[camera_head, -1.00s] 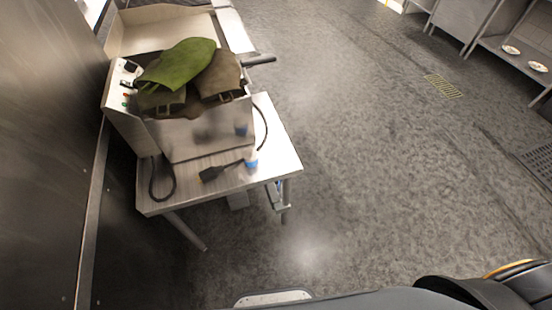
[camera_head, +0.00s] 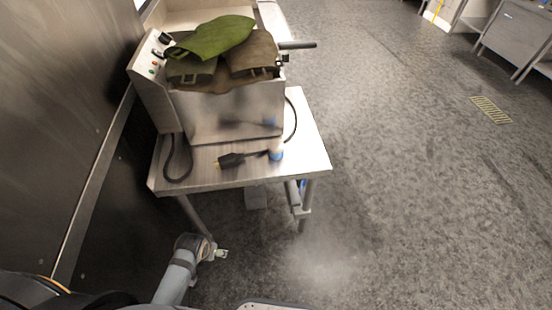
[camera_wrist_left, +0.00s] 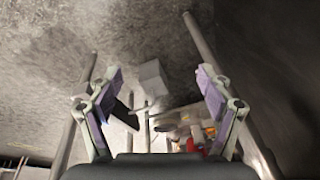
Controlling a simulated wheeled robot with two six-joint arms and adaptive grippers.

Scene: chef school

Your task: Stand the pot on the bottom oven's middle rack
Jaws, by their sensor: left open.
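My left arm comes in low at the left of the head view, and its gripper (camera_head: 220,253) is beside the lower legs of a steel table. In the left wrist view the gripper (camera_wrist_left: 158,85) is open, its two fingers wide apart with nothing held between them. Table legs and some small blurred items lie beyond the fingers. No pot, oven or rack can be made out in either view. My right gripper is not in view.
A tall metal panel (camera_head: 60,100) stands at left. Open floor (camera_head: 420,200) lies right.

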